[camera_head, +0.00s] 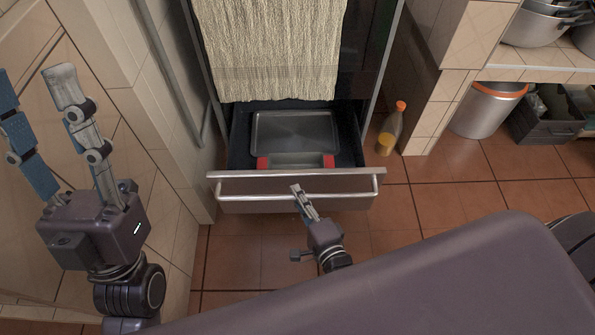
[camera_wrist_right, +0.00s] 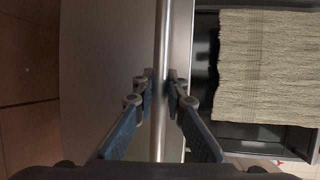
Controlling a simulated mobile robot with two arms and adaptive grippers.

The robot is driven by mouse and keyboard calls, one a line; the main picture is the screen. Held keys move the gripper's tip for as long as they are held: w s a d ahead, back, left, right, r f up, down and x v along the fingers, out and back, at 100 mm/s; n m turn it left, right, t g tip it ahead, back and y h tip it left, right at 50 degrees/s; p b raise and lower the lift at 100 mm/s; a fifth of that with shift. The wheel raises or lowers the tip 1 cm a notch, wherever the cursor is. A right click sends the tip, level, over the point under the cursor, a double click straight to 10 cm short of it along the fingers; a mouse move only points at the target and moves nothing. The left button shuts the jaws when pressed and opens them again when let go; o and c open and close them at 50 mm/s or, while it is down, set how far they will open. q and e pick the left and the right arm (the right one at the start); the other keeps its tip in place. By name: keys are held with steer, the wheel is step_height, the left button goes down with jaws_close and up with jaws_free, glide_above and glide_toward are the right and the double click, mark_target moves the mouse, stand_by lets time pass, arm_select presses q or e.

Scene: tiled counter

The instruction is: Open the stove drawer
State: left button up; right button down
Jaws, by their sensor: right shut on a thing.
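The stove drawer (camera_head: 230,187) stands pulled out below the oven, with its inside showing. A metal tray and a dish with red ends lie in it. Its bar handle (camera_head: 345,195) runs across the front. My right gripper (camera_head: 297,190) is at the middle of the handle. In the right wrist view, the fingers of my right gripper (camera_wrist_right: 160,82) are closed on the handle (camera_wrist_right: 161,125), one on each side of the bar. My left gripper (camera_head: 32,82) is raised at the left, its fingers wide apart and empty, away from the drawer.
A beige towel (camera_head: 268,50) hangs over the oven front above the drawer. A bottle (camera_head: 390,130) stands on the floor to the right of the drawer. A tiled wall (camera_head: 165,190) is close on the left. Tiled floor in front of the drawer is clear.

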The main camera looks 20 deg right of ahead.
arm_select(q)
steer(key=w+d+f+g+y+p, duration=0.1)
steer(key=w+f+g, duration=0.2)
steer(key=w, duration=0.3)
steer(key=shift+w+d+f+g, duration=0.15)
steer(key=shift+w+f+g, duration=0.1)
steer(key=shift+f+g, duration=0.15)
arm_select(e)
steer(key=shift+s+a, duration=0.2)
steer(key=shift+s, duration=0.55)
steer(key=shift+s+a, duration=0.25)
steer(key=shift+s, duration=0.55)
steer(key=shift+s+a, duration=0.2)
steer(key=shift+s, duration=0.55)
steer(key=c, duration=1.9)
jaws_free()
steer(key=shift+c, duration=0.2)
arm_select(q)
steer(key=shift+r, duration=0.1)
arm_select(e)
steer(key=v, duration=1.2)
steer(key=shift+s+f, duration=0.1)
